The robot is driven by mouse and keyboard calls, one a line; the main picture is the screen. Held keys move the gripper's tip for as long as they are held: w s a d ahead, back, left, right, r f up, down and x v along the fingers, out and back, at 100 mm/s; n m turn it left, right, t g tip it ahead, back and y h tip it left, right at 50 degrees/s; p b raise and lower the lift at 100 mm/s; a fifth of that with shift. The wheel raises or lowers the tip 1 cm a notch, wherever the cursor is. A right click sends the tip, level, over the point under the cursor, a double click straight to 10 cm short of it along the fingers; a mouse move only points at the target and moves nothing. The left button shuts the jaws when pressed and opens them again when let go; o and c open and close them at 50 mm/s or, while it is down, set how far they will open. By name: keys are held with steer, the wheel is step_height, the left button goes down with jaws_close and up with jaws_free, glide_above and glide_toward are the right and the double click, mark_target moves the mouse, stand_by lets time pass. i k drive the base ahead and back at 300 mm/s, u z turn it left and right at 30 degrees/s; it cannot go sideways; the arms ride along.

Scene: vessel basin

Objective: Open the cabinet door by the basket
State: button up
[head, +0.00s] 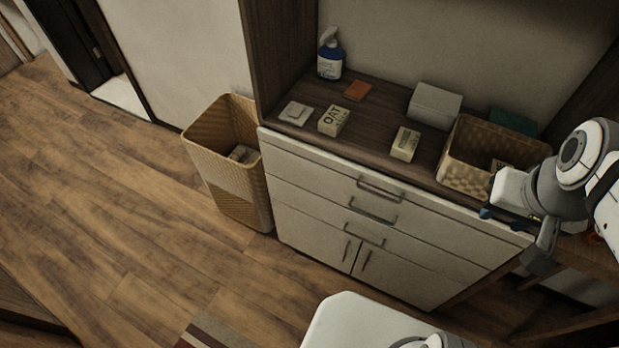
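The white cabinet (335,182) has drawers with bar handles above two closed lower doors. The left door (308,228) has an upright handle (347,250) near the middle seam. The right door (408,280) has its own handle (366,260) just across the seam. A tall tan wicker basket (232,193) stands on the floor by the cabinet's left side, nearest the left door. My gripper (515,232) is at the right, by the countertop's right front corner, well away from both door handles. Its fingers are small and dark here, and I cannot tell whether they are open.
A wooden table (585,250) is at the right. Open wooden floor (110,190) lies left; a striped rug (208,334) is at the bottom.

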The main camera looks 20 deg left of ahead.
mark_target(321, 241)
steer(key=u, duration=1.3)
steer(key=k, duration=1.2)
steer(key=z, duration=0.25)
steer(key=i, duration=0.6)
steer(key=u, duration=0.05)
